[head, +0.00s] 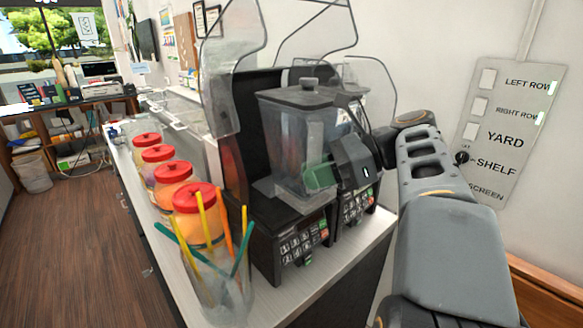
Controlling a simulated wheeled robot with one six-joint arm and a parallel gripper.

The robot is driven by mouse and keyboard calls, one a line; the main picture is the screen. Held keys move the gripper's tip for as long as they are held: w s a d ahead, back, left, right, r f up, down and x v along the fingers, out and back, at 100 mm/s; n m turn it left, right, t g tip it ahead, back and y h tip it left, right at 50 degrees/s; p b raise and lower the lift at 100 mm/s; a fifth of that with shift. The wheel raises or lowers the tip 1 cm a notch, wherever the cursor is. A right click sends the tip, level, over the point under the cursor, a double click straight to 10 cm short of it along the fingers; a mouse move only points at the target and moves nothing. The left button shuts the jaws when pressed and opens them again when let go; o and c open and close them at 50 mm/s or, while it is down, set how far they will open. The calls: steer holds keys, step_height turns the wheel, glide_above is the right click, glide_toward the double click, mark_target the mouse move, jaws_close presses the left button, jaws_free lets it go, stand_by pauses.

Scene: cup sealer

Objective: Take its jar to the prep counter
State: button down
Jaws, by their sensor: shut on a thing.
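A clear blender jar (292,135) with a dark lid stands upright on, or just over, a black blender base (285,232) on the counter. I cannot tell whether a small gap lies under it. My gripper (322,177) reaches in from the right and is shut on the jar at its right side, where the handle would be. A green piece shows at the grip. The gripper's black body hides the handle and part of the second blender behind. The prep counter cannot be made out for certain.
The blender's clear sound hood (232,65) is raised behind and left of the jar. A second blender (358,205) stands close beside. Several red-lidded jars (200,210) and a clear cup of coloured straws (218,275) line the counter's left edge. Open floor (75,235) lies left.

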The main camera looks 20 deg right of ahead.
steer(key=shift+s+d+r+p, duration=0.2)
steer(key=shift+s+r+p, duration=0.45)
steer(key=shift+p, duration=0.45)
steer(key=shift+s+d+r+p, duration=0.25)
steer(key=shift+s+r+p, duration=0.25)
steer(key=shift+s+p, duration=0.45)
steer(key=shift+s+d+r+p, duration=0.2)
steer(key=shift+s+r+p, duration=0.35)
steer(key=shift+p, duration=0.7)
